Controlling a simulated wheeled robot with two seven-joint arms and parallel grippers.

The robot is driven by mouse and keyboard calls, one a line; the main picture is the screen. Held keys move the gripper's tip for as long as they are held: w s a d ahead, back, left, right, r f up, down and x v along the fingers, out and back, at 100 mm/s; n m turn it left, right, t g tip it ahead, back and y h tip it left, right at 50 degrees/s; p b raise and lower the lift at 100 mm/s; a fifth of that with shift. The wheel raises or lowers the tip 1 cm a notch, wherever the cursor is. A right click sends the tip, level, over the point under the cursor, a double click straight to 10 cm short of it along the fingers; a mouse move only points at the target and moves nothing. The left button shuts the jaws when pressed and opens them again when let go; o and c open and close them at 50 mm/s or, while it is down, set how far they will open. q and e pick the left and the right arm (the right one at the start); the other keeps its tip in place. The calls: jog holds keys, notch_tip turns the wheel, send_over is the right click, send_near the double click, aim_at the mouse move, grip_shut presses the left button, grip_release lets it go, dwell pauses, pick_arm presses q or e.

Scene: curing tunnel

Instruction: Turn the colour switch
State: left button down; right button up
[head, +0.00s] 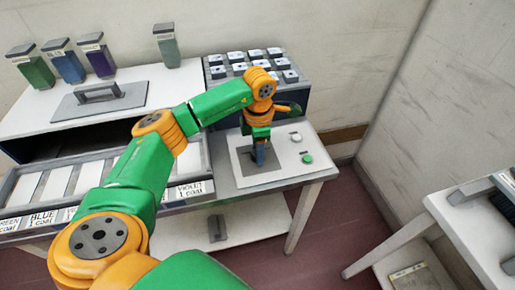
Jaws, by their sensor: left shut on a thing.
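A white control panel (290,172) sits at the right end of the white bench, with a grey square plate (247,168) on it. My left arm reaches in from the lower left and bends down over this plate. My left gripper (260,155) points down at the plate and is shut on the colour switch, which its fingers mostly hide. I cannot tell which way the switch points. Beside the plate are a white button (296,137) and a green button (307,158). My right gripper is out of view.
A dark block with several grey-white squares (254,58) stands behind the panel. A white tunnel housing with a handled lid (99,99) is at left, with coloured bottles (68,67) behind. Labelled slots (93,176) run along the front. Another table (463,220) stands at right, across open floor.

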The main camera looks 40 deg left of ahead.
pick_arm(q)
jog(key=shift+n, duration=1.2)
jog(key=shift+c, duration=1.9)
grip_release()
jog(key=shift+d, duration=0.1)
jog(key=r, duration=0.3)
jog(key=r+b, duration=0.1)
jog(key=r, duration=0.3)
jog(key=shift+s+d, duration=0.1)
jog(key=shift+d, duration=0.1)
